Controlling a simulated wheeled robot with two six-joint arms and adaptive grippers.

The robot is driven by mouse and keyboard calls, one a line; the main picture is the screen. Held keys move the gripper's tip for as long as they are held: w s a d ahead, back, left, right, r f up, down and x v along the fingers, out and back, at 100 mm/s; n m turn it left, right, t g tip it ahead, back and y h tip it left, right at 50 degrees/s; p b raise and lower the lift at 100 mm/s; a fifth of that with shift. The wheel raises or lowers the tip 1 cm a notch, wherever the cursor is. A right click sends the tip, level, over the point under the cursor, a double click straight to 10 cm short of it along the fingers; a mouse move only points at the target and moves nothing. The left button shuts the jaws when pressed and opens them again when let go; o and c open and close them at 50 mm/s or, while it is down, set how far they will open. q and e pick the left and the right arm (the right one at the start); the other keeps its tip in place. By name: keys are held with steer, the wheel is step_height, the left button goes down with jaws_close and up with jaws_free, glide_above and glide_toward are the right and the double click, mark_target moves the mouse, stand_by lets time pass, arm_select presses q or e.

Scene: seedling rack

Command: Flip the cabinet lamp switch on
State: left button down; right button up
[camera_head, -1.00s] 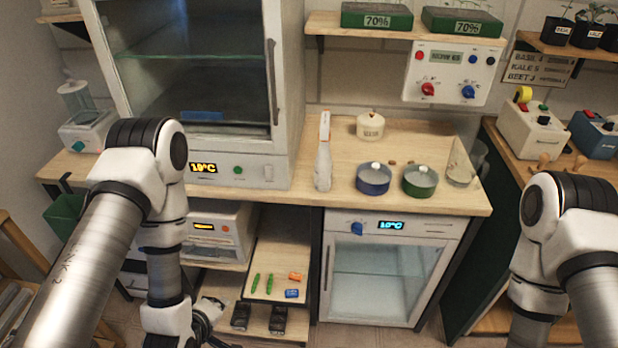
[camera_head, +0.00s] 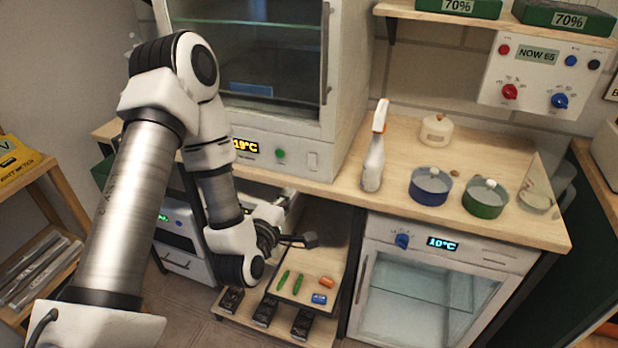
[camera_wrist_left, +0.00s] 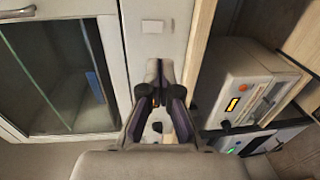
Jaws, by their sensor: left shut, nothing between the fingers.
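The cabinet (camera_head: 338,95) with a glass door stands on the bench at the upper middle of the head view. Its lower front panel has an amber display (camera_head: 246,147), a green button (camera_head: 280,153) and a pale lamp switch (camera_head: 313,160) at the right. In the left wrist view the switch (camera_wrist_left: 152,27) shows on the white panel, beyond the fingertips. My left gripper (camera_head: 308,240) is shut and empty, below and in front of the panel and apart from the switch. Its fingers (camera_wrist_left: 159,68) point toward the panel in the wrist view. My right gripper is not in view.
A spray bottle (camera_head: 374,160) stands right of the cabinet, with blue (camera_head: 430,186) and green (camera_head: 485,199) pots beyond. A lower shelf (camera_head: 322,262) and a small cooler (camera_head: 420,285) lie under the bench. A wooden rack (camera_head: 40,180) stands at the left.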

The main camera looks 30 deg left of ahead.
mark_target(311, 165)
arm_select(q)
steer(key=b+x, duration=0.1)
steer(key=x, duration=1.1)
steer(key=shift+w+f, duration=0.15)
steer(key=shift+w, duration=0.2)
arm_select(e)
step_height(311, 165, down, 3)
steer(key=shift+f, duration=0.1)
